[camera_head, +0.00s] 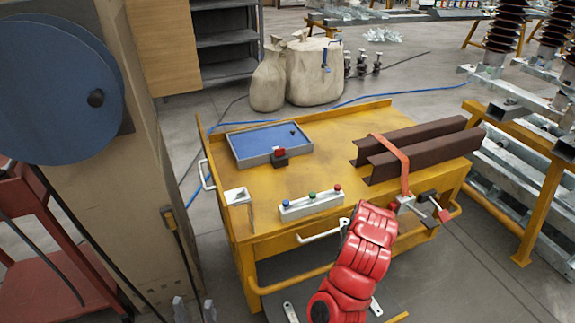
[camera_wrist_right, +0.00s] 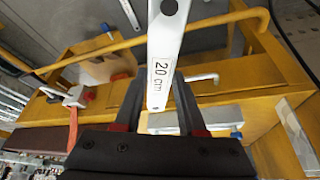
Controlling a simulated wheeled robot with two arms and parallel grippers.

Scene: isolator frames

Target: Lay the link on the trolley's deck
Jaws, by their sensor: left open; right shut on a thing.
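The link is a flat pale grey bar marked "20 cm" (camera_wrist_right: 161,62) in the right wrist view, with a hole near its upper end. My right gripper (camera_wrist_right: 158,98) is shut on it, and the bar sticks out past the fingers. In the head view my red right arm (camera_head: 357,258) hides this gripper and most of the link, over the trolley's front edge. The trolley's yellow deck (camera_head: 330,155) lies beyond. My left gripper (camera_head: 195,310) shows only its grey fingertips at the bottom edge, apart and empty, left of the trolley.
On the deck are a blue-lined tray (camera_head: 268,141), a button box (camera_head: 310,205), a white angle bracket (camera_head: 238,197) and brown beams (camera_head: 425,145) under an orange strap. A clamp (camera_head: 423,207) sits at the front right. Bare deck lies between tray and beams.

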